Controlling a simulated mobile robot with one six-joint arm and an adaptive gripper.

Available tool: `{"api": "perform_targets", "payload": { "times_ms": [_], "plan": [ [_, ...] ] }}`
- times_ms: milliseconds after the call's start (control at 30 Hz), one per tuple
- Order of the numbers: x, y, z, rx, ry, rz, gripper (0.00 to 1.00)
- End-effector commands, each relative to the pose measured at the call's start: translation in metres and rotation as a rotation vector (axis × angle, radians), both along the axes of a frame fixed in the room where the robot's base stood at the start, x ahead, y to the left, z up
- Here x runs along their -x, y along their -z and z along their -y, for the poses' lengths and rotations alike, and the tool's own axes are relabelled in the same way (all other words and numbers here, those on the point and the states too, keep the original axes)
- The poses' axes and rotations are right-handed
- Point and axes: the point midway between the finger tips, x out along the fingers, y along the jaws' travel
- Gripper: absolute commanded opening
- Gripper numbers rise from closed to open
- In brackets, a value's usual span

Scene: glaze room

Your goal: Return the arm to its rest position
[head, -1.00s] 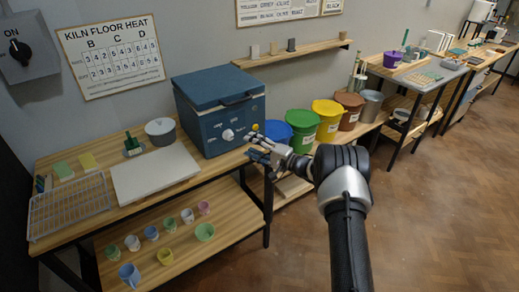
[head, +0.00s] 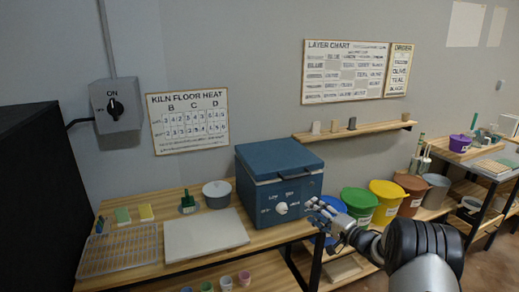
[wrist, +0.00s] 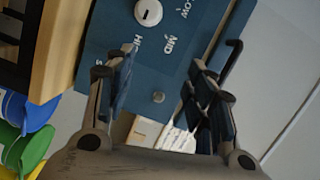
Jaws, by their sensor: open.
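My gripper (head: 322,214) is open and empty in the head view, close in front of the lower right part of the blue kiln (head: 265,168). In the wrist view my two fingers (wrist: 165,88) stand apart, with the kiln's blue front (wrist: 180,55) between and behind them. The white dial (wrist: 148,12) with its heat labels lies beyond the fingertips. The dial also shows in the head view (head: 282,208), left of my gripper. I cannot tell whether a finger touches the kiln. My arm reaches in from the lower right, partly hiding the shelf.
Right of the kiln stand a blue bucket (head: 332,203), green bucket (head: 360,208), yellow bucket (head: 387,207) and brown bucket (head: 411,195), close to my arm. A white board (head: 205,235) and wire rack (head: 118,252) lie left on the bench. A wall shelf (head: 362,131) hangs above.

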Motion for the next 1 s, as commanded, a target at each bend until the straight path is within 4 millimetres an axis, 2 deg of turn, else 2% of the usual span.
{"api": "perform_targets", "payload": {
  "times_ms": [33, 133, 233, 367, 467, 567, 700, 867, 1000],
  "plan": [
    [-0.007, -0.031, 0.001, 0.082, 0.049, 0.026, 0.5],
    [-0.011, -0.076, 0.008, 0.265, 0.165, 0.047, 0.5],
    [-0.002, -0.116, 0.014, 0.44, 0.264, 0.04, 0.5],
    [0.029, -0.16, 0.019, 0.648, 0.36, -0.006, 0.5],
    [0.066, -0.185, 0.019, 0.794, 0.402, -0.069, 0.5],
    [0.113, -0.202, 0.016, 0.925, 0.411, -0.146, 0.5],
    [0.191, -0.21, 0.003, 1.08, 0.36, -0.269, 0.5],
    [0.293, -0.198, -0.021, 1.214, 0.21, -0.405, 0.5],
    [0.385, -0.174, -0.048, 1.294, 0.006, -0.492, 0.5]
  ]
}}
